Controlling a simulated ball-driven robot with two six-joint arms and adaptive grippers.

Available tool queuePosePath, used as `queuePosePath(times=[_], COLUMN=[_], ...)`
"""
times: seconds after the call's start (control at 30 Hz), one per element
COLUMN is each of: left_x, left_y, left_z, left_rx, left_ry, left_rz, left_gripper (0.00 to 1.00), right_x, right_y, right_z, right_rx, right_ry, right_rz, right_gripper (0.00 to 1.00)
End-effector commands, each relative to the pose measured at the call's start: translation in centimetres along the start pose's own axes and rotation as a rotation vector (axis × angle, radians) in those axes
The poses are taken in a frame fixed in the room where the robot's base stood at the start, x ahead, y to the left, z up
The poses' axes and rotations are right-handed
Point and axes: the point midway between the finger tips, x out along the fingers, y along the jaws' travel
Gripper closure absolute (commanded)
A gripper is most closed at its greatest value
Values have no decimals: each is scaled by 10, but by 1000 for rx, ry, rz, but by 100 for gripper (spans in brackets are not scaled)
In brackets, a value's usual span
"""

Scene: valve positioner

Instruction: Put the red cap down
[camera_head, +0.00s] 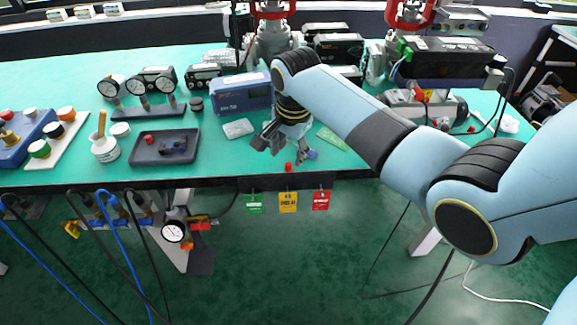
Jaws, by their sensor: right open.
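A small red cap (289,167) sits on the green table top near its front edge. My right gripper (288,156) is open and points down just above and around the cap's spot; I cannot tell whether a finger touches the cap. A small blue-purple piece (312,154) lies just right of the fingers. Another small red piece (149,139) lies in the dark tray (137,159) at the left. My left gripper is not in view.
A blue box (240,95) and a clear flat piece (238,128) stand behind the gripper. Gauges (151,84) and a white pot (104,149) are at the left. Green, yellow and red tags (288,202) hang at the front edge. Valve assemblies (435,60) line the back.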

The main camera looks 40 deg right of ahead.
Motion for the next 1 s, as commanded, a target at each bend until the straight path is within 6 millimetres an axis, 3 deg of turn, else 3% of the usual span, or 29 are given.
queuePosePath(times=[0.1,0.23,0.53,0.8,1.0], left_x=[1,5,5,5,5], left_y=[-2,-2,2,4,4], left_z=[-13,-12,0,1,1], left_rx=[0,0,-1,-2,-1], left_ry=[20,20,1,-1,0], left_rz=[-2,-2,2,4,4], left_gripper=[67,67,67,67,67], right_x=[20,38,44,44,44], right_y=[3,3,3,3,3], right_z=[1,1,1,1,1], right_rx=[0,0,0,0,0], right_ry=[-2,-1,-1,-1,-1], right_rz=[5,3,1,2,2], right_gripper=[55,55,55,90,95])
